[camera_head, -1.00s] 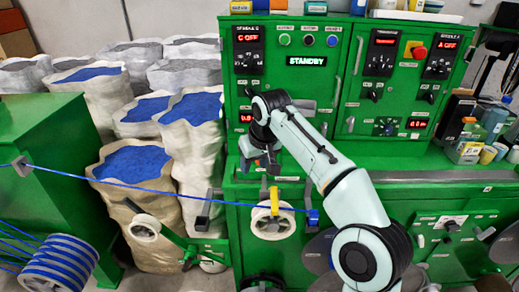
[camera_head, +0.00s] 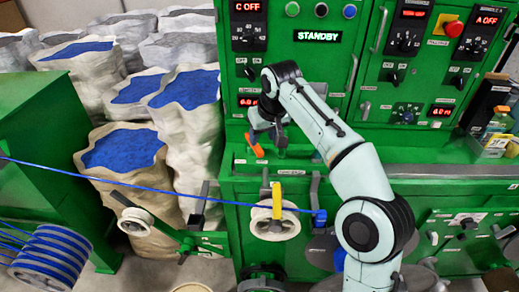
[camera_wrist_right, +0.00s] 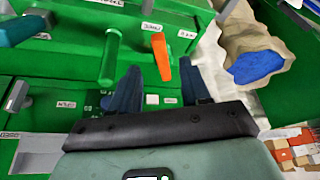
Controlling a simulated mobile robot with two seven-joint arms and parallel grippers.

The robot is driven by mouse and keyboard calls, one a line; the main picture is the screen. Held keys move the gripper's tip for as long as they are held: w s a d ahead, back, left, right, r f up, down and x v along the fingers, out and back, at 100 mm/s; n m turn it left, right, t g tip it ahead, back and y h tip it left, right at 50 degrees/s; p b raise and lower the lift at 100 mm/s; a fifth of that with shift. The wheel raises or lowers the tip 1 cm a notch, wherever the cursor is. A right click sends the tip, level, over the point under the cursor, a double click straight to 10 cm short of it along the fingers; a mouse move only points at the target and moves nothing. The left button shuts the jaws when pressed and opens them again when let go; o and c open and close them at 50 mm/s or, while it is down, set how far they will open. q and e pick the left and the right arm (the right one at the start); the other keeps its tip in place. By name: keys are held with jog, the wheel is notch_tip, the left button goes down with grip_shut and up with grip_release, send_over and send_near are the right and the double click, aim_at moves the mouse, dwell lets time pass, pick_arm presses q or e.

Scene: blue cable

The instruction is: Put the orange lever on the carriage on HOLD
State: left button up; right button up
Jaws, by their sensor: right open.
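The orange lever (camera_head: 255,146) shows on the front of the green machine, just below and left of my right gripper (camera_head: 266,136). In the right wrist view the orange lever (camera_wrist_right: 162,57) stands up between the two dark fingertips of the right gripper (camera_wrist_right: 158,84), nearer the top of the picture. The gripper is open, and I see no clear contact with the lever. White labels sit around the lever, too small to read for certain, so its setting cannot be told. My left gripper is not in view.
A green handle (camera_wrist_right: 110,57) stands beside the left finger in the wrist view. Below my arm in the head view, a blue cable (camera_head: 180,192) runs past a white pulley (camera_head: 273,224) with a yellow part. Sacks (camera_head: 185,120) of blue material stand left. A display reads STANDBY (camera_head: 318,36).

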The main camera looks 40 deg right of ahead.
aim_at(259, 149)
jog(key=b+x, duration=0.1)
jog(key=x, duration=0.5)
jog(key=shift+w+d+f, duration=0.1)
jog(key=shift+w+f, duration=0.2)
grip_shut()
